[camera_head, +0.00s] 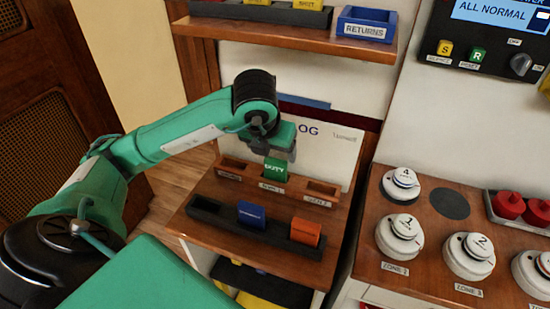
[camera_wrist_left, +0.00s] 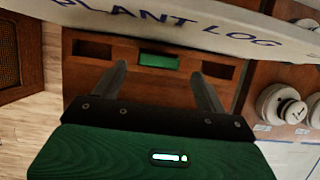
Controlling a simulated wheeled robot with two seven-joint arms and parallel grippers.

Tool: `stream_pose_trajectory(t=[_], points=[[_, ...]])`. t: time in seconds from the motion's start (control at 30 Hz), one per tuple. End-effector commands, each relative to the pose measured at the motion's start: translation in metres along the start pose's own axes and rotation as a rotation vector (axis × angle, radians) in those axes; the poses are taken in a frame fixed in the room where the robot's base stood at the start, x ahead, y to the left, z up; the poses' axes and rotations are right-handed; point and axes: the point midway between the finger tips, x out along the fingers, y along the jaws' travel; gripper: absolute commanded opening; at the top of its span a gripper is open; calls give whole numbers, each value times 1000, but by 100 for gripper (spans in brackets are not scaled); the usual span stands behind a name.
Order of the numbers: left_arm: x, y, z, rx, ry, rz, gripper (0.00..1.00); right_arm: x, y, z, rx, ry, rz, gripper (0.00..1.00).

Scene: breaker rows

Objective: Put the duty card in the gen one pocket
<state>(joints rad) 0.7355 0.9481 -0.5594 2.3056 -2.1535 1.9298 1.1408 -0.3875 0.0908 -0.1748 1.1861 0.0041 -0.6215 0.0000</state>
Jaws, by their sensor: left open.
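The green duty card (camera_head: 275,170) stands upright in the middle pocket of a wooden three-pocket rack (camera_head: 241,168), the pocket whose small label (camera_head: 272,188) seems to read gen 1. In the left wrist view the card (camera_wrist_left: 158,61) shows as a green strip inside the middle pocket, between the two fingers. My left gripper (camera_head: 278,155) is just above the card, with its jaws open; in the left wrist view the gripper (camera_wrist_left: 162,82) has its fingers apart with nothing held between them. The pockets on either side look empty. My right gripper is not in view.
A black tray (camera_head: 222,222) in front of the rack holds a blue card (camera_head: 251,214) and an orange card (camera_head: 305,231). A white plant log board (camera_head: 340,150) stands behind the rack. A blue returns bin (camera_head: 366,23) sits on the shelf above. Round zone knobs (camera_head: 399,237) are at right.

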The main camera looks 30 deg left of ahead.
Motion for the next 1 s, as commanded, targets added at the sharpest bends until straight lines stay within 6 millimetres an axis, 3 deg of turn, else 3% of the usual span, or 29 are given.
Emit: stream_pose_trajectory(t=[0.13, 0.3, 0.5, 1.0], points=[[-36, 0, 1, 1, -5, -2, 74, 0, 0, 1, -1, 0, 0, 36], [-56, 0, 1, 3, -3, 0, 74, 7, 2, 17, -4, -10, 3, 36], [-64, 0, 0, 1, 0, 1, 74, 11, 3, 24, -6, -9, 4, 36], [-65, 0, 0, 1, 1, 1, 74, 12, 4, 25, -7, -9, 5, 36]])
